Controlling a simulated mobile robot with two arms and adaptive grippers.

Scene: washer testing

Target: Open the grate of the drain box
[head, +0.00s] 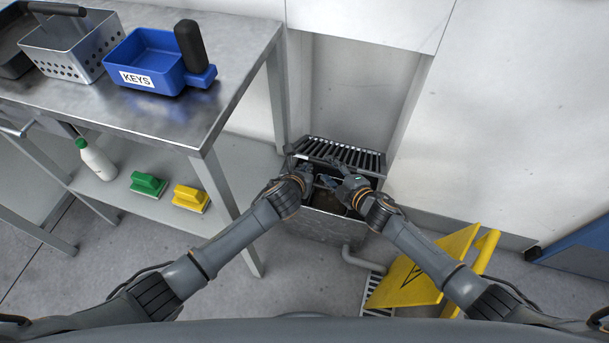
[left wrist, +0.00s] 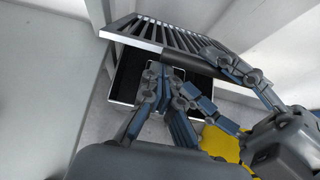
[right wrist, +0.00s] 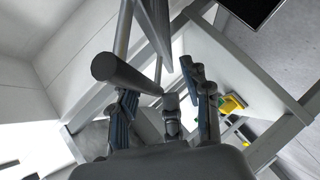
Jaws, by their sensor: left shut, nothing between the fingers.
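The drain box (head: 325,227) is a grey metal box on the floor against the wall. Its slatted grate (head: 345,153) is tilted up at the back, and the dark inside shows beneath it. The raised grate (left wrist: 165,36) and open box (left wrist: 124,88) also show in the left wrist view. My left gripper (head: 310,174) is shut and empty over the opening, below the grate. My right gripper (head: 331,174) is open, with its fingers apart near the grate's right side; I cannot tell if it touches.
A metal table (head: 150,115) with a blue KEYS bin (head: 150,62) and a perforated metal basket (head: 70,45) stands left of the box. Its lower shelf holds a bottle and two brushes. A yellow sign (head: 425,270) and pipe (head: 362,262) are at the box's right front.

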